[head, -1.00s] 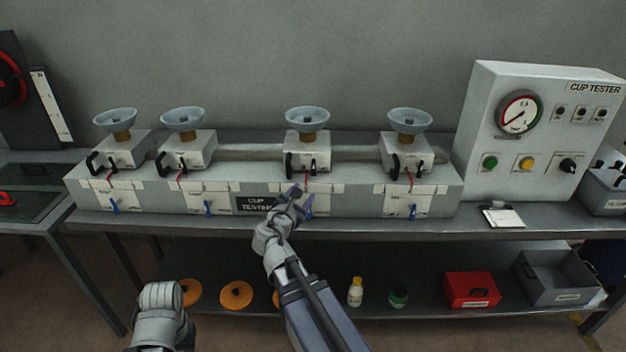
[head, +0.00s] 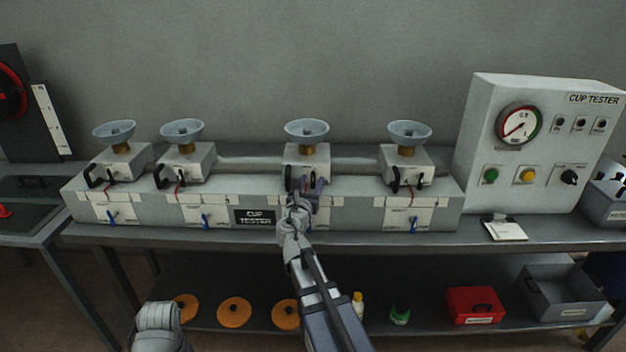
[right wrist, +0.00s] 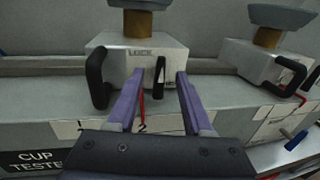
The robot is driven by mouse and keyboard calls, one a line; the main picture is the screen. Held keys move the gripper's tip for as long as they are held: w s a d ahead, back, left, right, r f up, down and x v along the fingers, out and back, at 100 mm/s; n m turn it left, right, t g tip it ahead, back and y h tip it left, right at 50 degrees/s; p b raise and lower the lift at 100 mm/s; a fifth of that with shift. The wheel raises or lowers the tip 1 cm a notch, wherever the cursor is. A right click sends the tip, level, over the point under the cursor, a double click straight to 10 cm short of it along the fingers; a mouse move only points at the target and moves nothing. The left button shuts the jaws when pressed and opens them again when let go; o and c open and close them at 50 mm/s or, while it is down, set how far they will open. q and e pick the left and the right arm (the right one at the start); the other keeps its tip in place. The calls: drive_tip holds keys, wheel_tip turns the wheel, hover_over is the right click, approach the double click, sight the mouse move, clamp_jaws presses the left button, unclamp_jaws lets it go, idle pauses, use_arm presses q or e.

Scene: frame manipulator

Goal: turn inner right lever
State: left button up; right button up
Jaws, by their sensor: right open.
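The third station from the left (head: 306,153) on the cup tester carries a grey cup. It has a black loop handle on its left side, seen in the right wrist view (right wrist: 97,80), and a small upright black lever (right wrist: 160,72) on its front right. My right gripper (head: 309,184) is in front of this station. Its two purple fingers are open, and in the right wrist view (right wrist: 159,80) the black lever shows between their tips. I cannot tell whether they touch it. My left arm shows at lower left, its fingers out of view.
The neighbouring station (right wrist: 268,68) with its own handle stands to the right. A control box (head: 540,140) with a gauge is at the right end of the bench. Orange discs (head: 234,312) and a red box (head: 474,306) are on the lower shelf.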

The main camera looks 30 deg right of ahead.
drive_tip(key=shift+x, duration=1.15)
clamp_jaws()
